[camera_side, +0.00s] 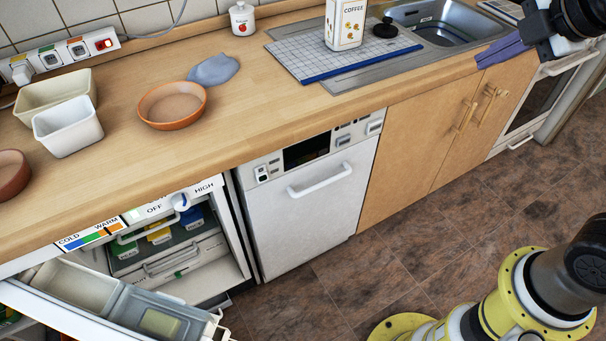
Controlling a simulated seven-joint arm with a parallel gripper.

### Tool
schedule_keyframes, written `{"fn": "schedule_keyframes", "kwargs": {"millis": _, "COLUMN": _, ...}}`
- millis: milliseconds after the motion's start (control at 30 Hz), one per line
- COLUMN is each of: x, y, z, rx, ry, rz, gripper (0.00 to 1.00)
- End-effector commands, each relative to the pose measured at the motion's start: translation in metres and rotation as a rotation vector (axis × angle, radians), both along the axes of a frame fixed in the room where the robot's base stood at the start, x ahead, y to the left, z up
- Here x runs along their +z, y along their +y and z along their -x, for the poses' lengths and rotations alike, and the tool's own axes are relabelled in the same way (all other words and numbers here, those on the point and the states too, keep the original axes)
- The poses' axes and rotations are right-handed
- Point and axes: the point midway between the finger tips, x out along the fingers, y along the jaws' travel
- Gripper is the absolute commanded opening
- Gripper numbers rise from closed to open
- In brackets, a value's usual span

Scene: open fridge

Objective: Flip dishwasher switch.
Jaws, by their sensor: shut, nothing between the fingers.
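The white dishwasher (310,205) stands under the counter in the side view, with its door shut and a white bar handle across it. A small black-and-white switch (262,173) sits at the left end of its control panel. The panel also has a dark display (306,151) and small buttons at the right. My gripper (490,57) is at the upper right, above the counter by the sink, well to the right of the switch. Its purple-grey fingers are shut and empty, pointing left.
The fridge (232,245) at the lower left is open, its door swung out. The floor (390,265) before the dishwasher is clear.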

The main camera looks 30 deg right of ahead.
Motion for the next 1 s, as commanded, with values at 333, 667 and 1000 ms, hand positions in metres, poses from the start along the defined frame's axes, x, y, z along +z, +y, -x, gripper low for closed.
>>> {"fn": "schedule_keyframes", "kwargs": {"millis": 333, "x": -0.021, "y": 0.07, "z": -0.117, "rx": 0.645, "ry": 0.057, "rz": 0.441, "gripper": 0.0}}
{"fn": "schedule_keyframes", "kwargs": {"millis": 667, "x": -0.099, "y": 0.17, "z": -0.187, "rx": 1.138, "ry": 0.111, "rz": 0.718, "gripper": 0.0}}
{"fn": "schedule_keyframes", "kwargs": {"millis": 1000, "x": -0.215, "y": 0.266, "z": -0.19, "rx": 1.421, "ry": 0.211, "rz": 0.8, "gripper": 0.0}}
